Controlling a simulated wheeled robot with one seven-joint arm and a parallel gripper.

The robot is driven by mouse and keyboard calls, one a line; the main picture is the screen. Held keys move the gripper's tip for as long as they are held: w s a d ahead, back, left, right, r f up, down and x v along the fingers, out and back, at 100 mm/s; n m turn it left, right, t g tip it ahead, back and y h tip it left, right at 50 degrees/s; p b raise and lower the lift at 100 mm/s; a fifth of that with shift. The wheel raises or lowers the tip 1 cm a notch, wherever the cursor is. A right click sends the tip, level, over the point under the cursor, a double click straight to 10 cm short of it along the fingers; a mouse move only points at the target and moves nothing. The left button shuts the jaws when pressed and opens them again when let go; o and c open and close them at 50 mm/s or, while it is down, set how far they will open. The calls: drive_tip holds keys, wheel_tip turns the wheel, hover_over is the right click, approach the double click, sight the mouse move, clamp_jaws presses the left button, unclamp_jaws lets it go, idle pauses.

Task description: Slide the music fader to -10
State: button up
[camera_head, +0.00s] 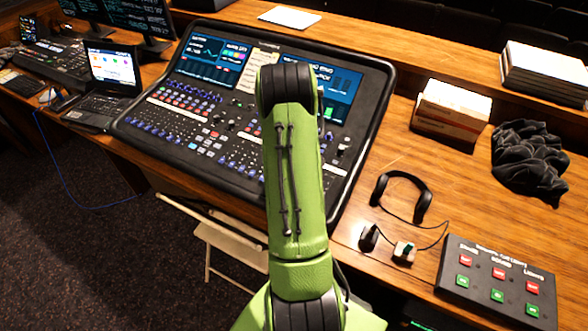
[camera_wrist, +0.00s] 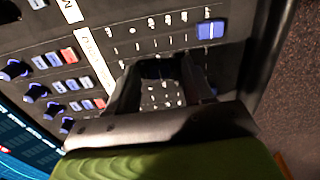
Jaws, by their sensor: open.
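The mixing desk (camera_head: 215,125) lies on the wooden counter, with my green arm across its right part. The arm hides my gripper and the surface beneath it in the head view. In the wrist view my gripper (camera_wrist: 160,75) is open, its two dark fingers pointing at the fader panel (camera_wrist: 150,35) with scale marks between them. A blue cap (camera_wrist: 210,30) sits on the panel beyond the right finger, apart from it. I cannot tell whether this is the music fader. White label strips (camera_wrist: 97,62) carry lettering too blurred to read. No cap shows clearly between the fingers.
Blue knobs (camera_wrist: 35,92) and small buttons (camera_wrist: 68,56) line the panel's left side. Headphones (camera_head: 403,190), a button box (camera_head: 497,277), a dark cloth (camera_head: 530,160) and boxes (camera_head: 451,108) lie right of the desk. A laptop (camera_head: 108,75) stands left.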

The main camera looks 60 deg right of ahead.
wheel_tip(320, 180, up, 16)
drive_tip(key=a, duration=0.1)
drive_tip(key=shift+a+f+p, duration=0.2)
drive_tip(key=shift+a+p, duration=0.15)
drive_tip(key=shift+p, duration=0.05)
